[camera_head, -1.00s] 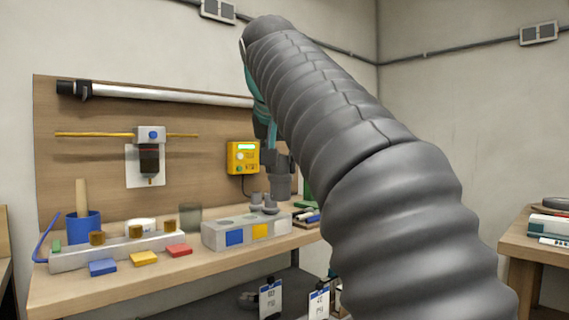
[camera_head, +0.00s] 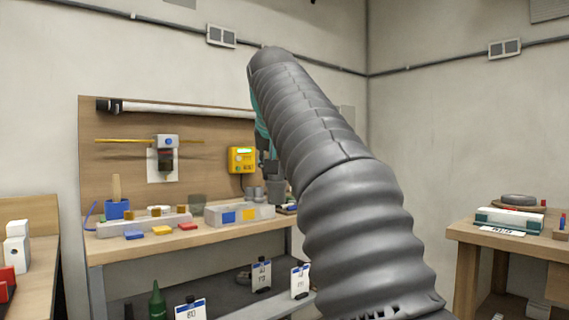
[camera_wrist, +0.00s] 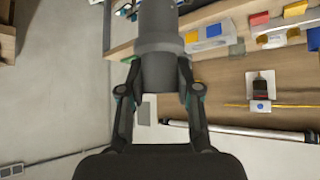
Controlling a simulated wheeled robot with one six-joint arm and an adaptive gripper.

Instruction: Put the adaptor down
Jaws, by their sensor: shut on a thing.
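My gripper (camera_wrist: 158,72) is shut on the adaptor (camera_wrist: 158,35), a grey stepped cylinder, in the wrist view. One finger presses on each side of it, and its far end runs out of the picture. In the head view the adaptor (camera_head: 277,190) shows as a dark grey piece beside my arm, in front of the workbench's right part in the picture. Most of my gripper is hidden behind my sleeved arm there. I cannot tell its height above the bench.
The workbench (camera_head: 110,247) holds a grey block (camera_head: 211,217) with blue and yellow patches, small grey cylinders (camera_head: 253,193) and a blue cup (camera_head: 117,210). A yellow box (camera_head: 242,159) hangs on the backboard. Another table (camera_head: 470,232) stands right. Bare floor is mostly hidden.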

